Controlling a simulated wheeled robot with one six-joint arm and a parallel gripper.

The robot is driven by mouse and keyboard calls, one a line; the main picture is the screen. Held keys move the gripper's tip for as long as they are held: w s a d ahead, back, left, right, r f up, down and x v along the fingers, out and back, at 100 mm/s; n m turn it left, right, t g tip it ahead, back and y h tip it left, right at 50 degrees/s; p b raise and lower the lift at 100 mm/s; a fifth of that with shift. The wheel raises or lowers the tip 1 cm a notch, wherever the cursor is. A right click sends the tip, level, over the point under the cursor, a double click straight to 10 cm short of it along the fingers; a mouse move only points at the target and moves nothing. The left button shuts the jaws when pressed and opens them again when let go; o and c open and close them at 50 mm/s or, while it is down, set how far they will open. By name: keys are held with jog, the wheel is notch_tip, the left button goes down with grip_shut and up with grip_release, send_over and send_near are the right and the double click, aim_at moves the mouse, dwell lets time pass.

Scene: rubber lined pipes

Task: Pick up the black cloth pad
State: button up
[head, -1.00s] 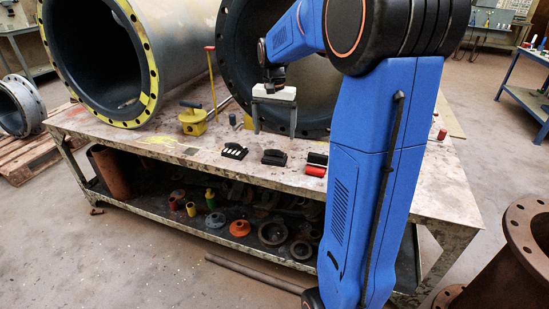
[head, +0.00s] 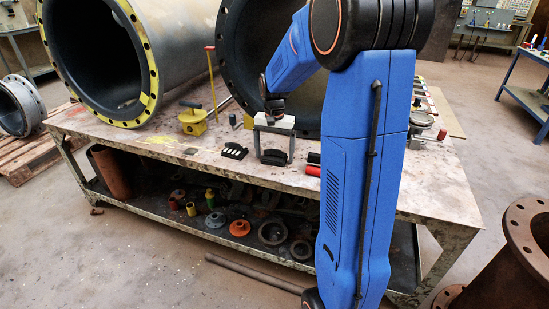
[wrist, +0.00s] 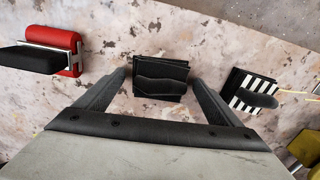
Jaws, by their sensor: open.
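The black cloth pad (wrist: 160,90) appears to be the dark, square, stacked-looking piece with a rounded strip across it, lying on the worn bench top. In the head view the pad (head: 273,157) sits between the fingers of my gripper (head: 274,161). In the wrist view my gripper (wrist: 160,80) is open, with one finger to each side of the pad and a visible gap on both sides. The fingers point down over it. I cannot tell exactly how far the tips are above the bench.
A black-and-white striped block (head: 234,151) lies left of the pad. A red roller-like piece (head: 313,171) and a black piece (head: 314,158) lie right. A yellow fixture (head: 192,120) stands farther left. Large flanged pipes (head: 97,60) rise behind. The bench (head: 130,155) is clear in front.

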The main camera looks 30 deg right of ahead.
aim_at(275, 150)
jog(key=c, duration=1.2)
jog(key=shift+o, duration=0.2)
jog(key=shift+r, duration=0.15)
notch_tip(275, 150, up, 10)
jog(key=shift+f, duration=0.1)
jog(key=shift+o, duration=1)
jog(key=shift+c, duration=0.4)
